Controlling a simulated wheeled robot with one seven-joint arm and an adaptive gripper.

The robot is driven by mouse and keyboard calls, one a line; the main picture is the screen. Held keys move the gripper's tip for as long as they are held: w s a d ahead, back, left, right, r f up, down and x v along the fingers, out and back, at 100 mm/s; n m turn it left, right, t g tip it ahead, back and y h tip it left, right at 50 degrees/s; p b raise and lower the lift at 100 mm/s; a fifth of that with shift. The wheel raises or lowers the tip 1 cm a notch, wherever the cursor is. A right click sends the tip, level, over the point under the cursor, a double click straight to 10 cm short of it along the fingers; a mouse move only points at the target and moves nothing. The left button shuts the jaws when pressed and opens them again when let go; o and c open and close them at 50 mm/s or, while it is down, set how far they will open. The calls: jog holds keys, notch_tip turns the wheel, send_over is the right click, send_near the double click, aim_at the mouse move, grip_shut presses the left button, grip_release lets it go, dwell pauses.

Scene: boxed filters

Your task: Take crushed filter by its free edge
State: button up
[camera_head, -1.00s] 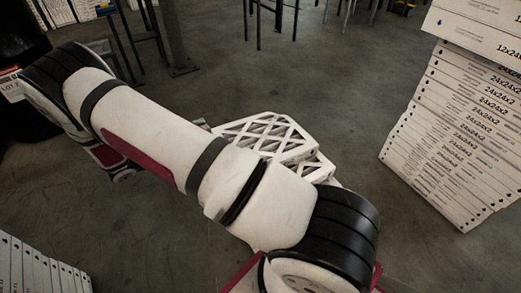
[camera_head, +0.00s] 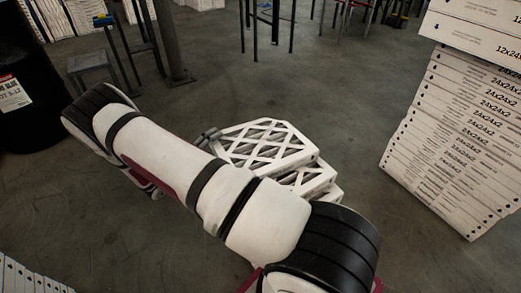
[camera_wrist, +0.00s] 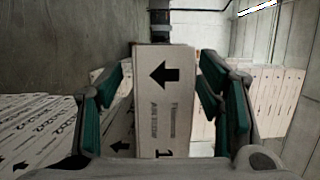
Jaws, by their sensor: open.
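White filters with lattice faces lie in a small uneven pile in the middle of the head view. The top filter (camera_head: 265,143) has an irregular outline; I cannot tell for sure that it is the crushed one. My gripper (camera_head: 208,137) shows only as dark fingers at that filter's left edge, the rest hidden behind my arm. In the wrist view my gripper (camera_wrist: 165,78) is open, its teal pads on either side of a filter edge (camera_wrist: 166,103) printed with a black arrow. Gaps show on both sides of it. I cannot tell how deep it sits between the pads.
A tall stack of boxed filters (camera_head: 455,130) stands at the right. More filters (camera_head: 30,275) show at the bottom left. Grey floor (camera_head: 360,110) is clear between pile and stack.

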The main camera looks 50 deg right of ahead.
aim_at(226, 135)
jog(key=shift+w+d+r+b, duration=0.15)
jog(key=shift+d+b, duration=0.4)
jog(key=shift+d, duration=0.75)
jog(key=shift+w+d+f+b, duration=0.1)
jog(key=shift+d+b, duration=0.45)
jog(key=shift+d, duration=0.7)
jog(key=c, duration=1.3)
